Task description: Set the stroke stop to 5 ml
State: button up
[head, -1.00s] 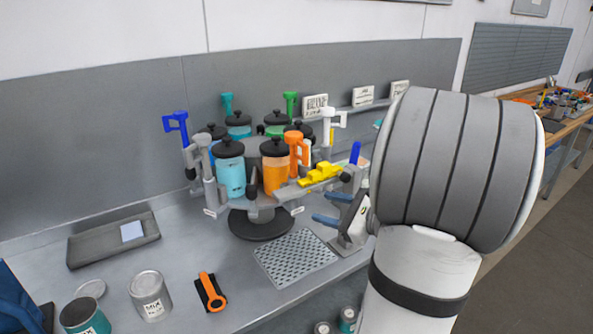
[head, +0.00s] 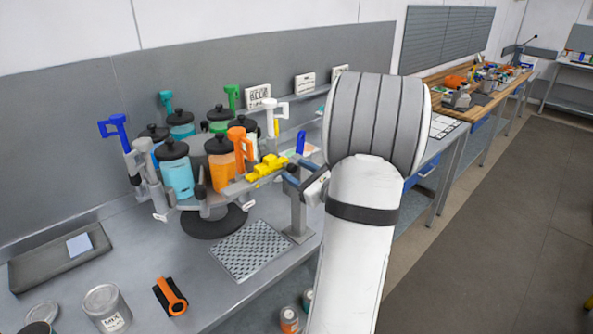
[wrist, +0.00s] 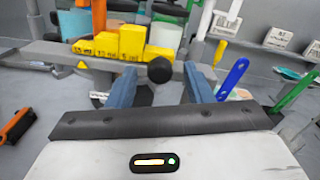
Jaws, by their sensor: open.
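A yellow stepped stop block (head: 268,167) sits on the grey bar of the carousel. It also shows in the wrist view (wrist: 124,47), with printed markings too small to read surely. A round black knob (wrist: 160,69) at the bar's right part shows in the wrist view, between the blue fingers in the picture. My gripper (wrist: 160,88) is open with its blue fingers apart, and nothing is held. In the head view my gripper (head: 302,176) is at the right end of the bar, just right of the yellow block. Whether the fingers touch the knob cannot be told.
Several jars with pump handles stand on the carousel, including an orange jar (head: 221,165) and a blue jar (head: 176,178). A perforated grey mat (head: 250,250) lies in front. An orange-handled tool (head: 171,296) lies at the front left. Signs (head: 258,97) stand behind.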

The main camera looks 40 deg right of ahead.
jog(key=shift+c, duration=0.5)
grip_shut()
